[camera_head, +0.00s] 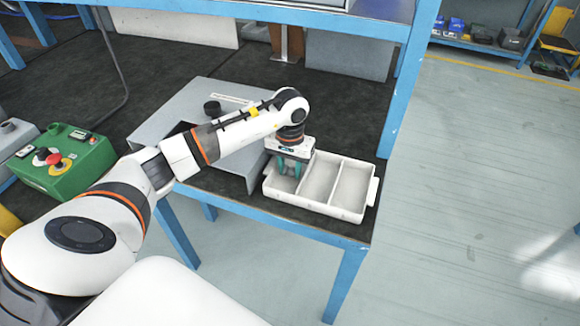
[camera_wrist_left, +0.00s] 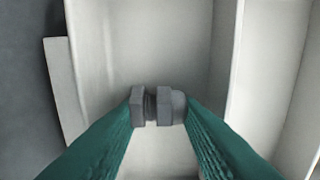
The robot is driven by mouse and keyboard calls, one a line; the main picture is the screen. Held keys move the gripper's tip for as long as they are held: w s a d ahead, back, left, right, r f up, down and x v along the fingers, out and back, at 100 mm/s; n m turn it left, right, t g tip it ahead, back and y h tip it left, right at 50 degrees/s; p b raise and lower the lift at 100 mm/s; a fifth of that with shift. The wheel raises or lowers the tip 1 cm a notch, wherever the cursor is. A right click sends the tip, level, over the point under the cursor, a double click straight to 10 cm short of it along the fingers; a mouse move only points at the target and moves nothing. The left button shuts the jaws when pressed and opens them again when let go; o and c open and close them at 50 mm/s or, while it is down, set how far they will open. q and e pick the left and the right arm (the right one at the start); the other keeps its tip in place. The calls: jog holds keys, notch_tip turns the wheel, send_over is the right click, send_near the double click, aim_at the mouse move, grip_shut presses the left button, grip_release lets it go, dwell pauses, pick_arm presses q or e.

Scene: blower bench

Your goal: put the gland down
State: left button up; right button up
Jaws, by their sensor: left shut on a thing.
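The gland (camera_wrist_left: 157,106) is a small grey fitting with a hex nut and a rounded end. In the left wrist view it sits between the two green fingertips of my left gripper (camera_wrist_left: 159,112), which is shut on it. In the head view my left gripper (camera_head: 288,166) points down into the left compartment of a white three-compartment tray (camera_head: 328,210). The gland is too small to make out there. I cannot tell whether it touches the compartment floor. My right gripper is not in view.
The tray stands at the right front corner of the dark bench, near a blue post (camera_head: 404,95). Its middle and right compartments look empty. A green control box (camera_head: 62,162) is further left.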

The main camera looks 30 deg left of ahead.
aim_at(290, 169)
pick_arm(q)
jog(key=shift+f, duration=0.15)
jog(key=o, duration=0.7)
jog(key=shift+c, duration=0.2)
notch_tip(290, 169, up, 12)
jog(key=shift+r+b, duration=0.2)
jog(key=shift+b, duration=0.2)
